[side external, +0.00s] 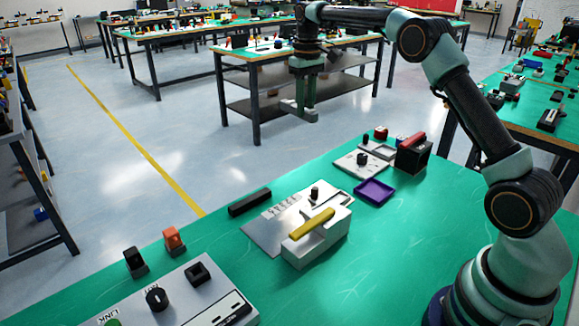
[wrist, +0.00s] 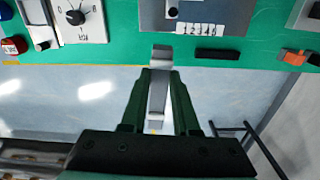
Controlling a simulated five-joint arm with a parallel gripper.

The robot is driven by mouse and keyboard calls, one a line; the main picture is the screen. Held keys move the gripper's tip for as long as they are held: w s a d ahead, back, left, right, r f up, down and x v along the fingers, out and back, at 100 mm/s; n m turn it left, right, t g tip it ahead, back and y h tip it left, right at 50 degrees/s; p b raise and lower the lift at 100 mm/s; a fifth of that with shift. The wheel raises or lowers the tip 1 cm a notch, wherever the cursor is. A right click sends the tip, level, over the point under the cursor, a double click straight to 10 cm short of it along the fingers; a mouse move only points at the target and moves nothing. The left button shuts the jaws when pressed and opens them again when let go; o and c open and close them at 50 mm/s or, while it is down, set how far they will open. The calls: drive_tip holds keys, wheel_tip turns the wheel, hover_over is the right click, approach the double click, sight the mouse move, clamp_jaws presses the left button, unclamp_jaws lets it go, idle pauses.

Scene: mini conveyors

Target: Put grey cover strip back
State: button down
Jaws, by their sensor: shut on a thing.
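My gripper (side external: 304,100) hangs in the air beyond the far edge of the green table, over the floor. In the wrist view the gripper (wrist: 161,78) is shut on a grey cover strip (wrist: 157,100). One end of the strip sticks out past the fingertips, and the other lies back between the fingers. In the side view the strip (side external: 298,110) shows as a pale piece crosswise at the fingertips.
A black bar (side external: 249,202) lies behind the plate. A purple tray (side external: 374,192), a dark box (side external: 411,160) and a white dial panel (side external: 362,163) stand to the right. An orange switch (side external: 173,240) and a control panel (side external: 185,295) are at left. The table's front right is clear.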

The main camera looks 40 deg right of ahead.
drive_tip(key=shift+w+d+f, duration=0.1)
drive_tip(key=shift+f+n, duration=0.3)
drive_tip(key=shift+f, duration=0.05)
wheel_tip(320, 180, down, 19)
drive_tip(key=shift+f, duration=0.1)
idle(0.3)
drive_tip(key=shift+f, duration=0.4)
drive_tip(key=c, duration=0.7)
unclamp_jaws()
drive_tip(key=shift+o, duration=0.2)
